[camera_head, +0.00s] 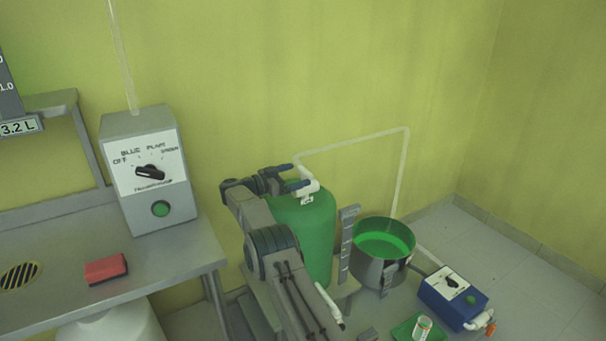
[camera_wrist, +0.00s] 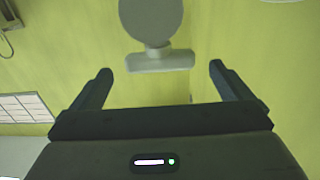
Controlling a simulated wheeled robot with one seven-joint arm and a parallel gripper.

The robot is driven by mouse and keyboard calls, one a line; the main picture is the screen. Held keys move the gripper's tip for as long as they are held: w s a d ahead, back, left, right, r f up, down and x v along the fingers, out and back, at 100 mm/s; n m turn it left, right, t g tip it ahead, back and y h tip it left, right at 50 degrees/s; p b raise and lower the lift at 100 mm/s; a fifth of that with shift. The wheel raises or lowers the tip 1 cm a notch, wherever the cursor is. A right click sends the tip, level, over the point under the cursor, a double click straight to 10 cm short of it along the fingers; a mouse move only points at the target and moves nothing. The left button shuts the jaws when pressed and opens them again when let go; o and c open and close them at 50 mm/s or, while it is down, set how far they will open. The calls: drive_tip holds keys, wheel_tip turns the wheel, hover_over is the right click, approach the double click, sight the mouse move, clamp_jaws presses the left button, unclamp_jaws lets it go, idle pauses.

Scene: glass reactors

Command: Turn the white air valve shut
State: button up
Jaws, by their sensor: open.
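The white air valve (camera_head: 307,188) sits on top of the green tank (camera_head: 318,228), with a thin white pipe (camera_head: 355,142) rising from it. My gripper (camera_head: 300,175) is at the tank top beside the valve, its two dark fingers apart. In the wrist view, a pale grey flat bar (camera_wrist: 160,61) with a round disc (camera_wrist: 151,20), likely the valve's handle, lies between the open fingertips (camera_wrist: 160,69). The bar lies crosswise, with a gap to each finger. I cannot tell its depth relative to the tips. Part of the valve is hidden by the fingers.
The white pipe runs right, then down to a metal pot (camera_head: 382,272) of green liquid. A grey control box (camera_head: 150,172) and a red sponge (camera_head: 106,269) are on the left bench (camera_head: 175,262).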

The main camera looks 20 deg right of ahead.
drive_tip(key=a, duration=0.3)
drive_tip(key=shift+s, duration=0.25)
drive_tip(key=w+a+r+n+t+y+p, duration=0.25)
drive_tip(key=r+t, duration=0.35)
drive_tip(key=r, duration=0.4)
drive_tip(key=w+a+r+n+t+y+p, duration=0.15)
drive_tip(key=w+r+n+t+y, duration=0.35)
drive_tip(key=r, duration=0.6)
drive_tip(key=s+a+r+n+t+y+p, duration=0.2)
drive_tip(key=s+a+r+n+y, duration=0.5)
drive_tip(key=s, duration=0.3)
drive_tip(key=s+f+g+y+p, duration=0.1)
drive_tip(key=s+f+g, duration=0.3)
drive_tip(key=s, duration=1.2)
drive_tip(key=s+d+f+n+g+y+p, duration=0.1)
drive_tip(key=s+f+g, duration=0.3)
drive_tip(key=s, duration=1.2)
drive_tip(key=s+f+g+y+p, duration=0.1)
drive_tip(key=s+f+g, duration=0.3)
drive_tip(key=s, duration=1.3)
drive_tip(key=shift+d+f+g+p, duration=0.15)
drive_tip(key=shift+d+g+p, duration=0.25)
drive_tip(key=shift+g+p, duration=0.35)
